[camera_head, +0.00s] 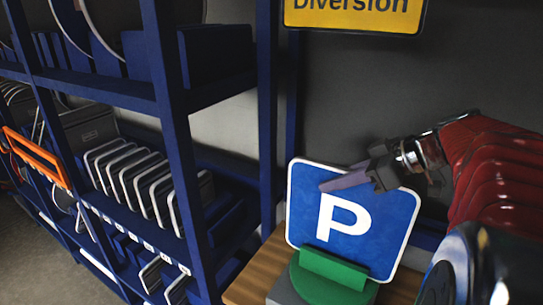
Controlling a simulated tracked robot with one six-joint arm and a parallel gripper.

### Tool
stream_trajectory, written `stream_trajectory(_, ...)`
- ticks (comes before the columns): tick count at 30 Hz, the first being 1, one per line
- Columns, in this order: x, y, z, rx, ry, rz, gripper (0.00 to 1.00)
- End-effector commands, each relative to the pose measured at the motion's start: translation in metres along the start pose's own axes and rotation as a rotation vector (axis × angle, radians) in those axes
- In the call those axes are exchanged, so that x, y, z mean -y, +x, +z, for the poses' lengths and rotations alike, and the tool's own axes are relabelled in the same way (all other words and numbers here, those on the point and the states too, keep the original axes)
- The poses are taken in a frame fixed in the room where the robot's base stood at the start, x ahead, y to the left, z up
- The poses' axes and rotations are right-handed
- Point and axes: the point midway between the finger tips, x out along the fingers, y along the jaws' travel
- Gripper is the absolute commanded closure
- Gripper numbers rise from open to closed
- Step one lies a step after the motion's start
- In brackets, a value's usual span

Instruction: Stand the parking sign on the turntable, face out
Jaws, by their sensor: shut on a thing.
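The parking sign (308,205) is a blue square plate with a white P and a white edge. It stands nearly upright, a little tilted, with its face toward the camera. Its lower edge is behind or in a green holder (333,268) on a round green turntable (318,290); I cannot tell whether it is fully seated. My gripper (345,180) reaches in from the right and is shut on the sign near its upper part. A finger lies across the face above the P. The other finger is hidden.
A wooden surface (253,272) lies under a grey base below the turntable. A blue rack (177,130) with several signs in slots fills the left. A yellow Diversion sign (354,12) hangs above. A dark wall is behind.

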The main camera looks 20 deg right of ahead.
Motion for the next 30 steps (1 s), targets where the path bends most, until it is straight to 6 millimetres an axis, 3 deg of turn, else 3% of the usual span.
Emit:
stream_trajectory(9,0.000,0.010,0.012,-0.001,-0.001,0.001,1.00)
stream_trajectory(30,0.000,0.012,0.015,-0.001,-0.001,0.000,1.00)
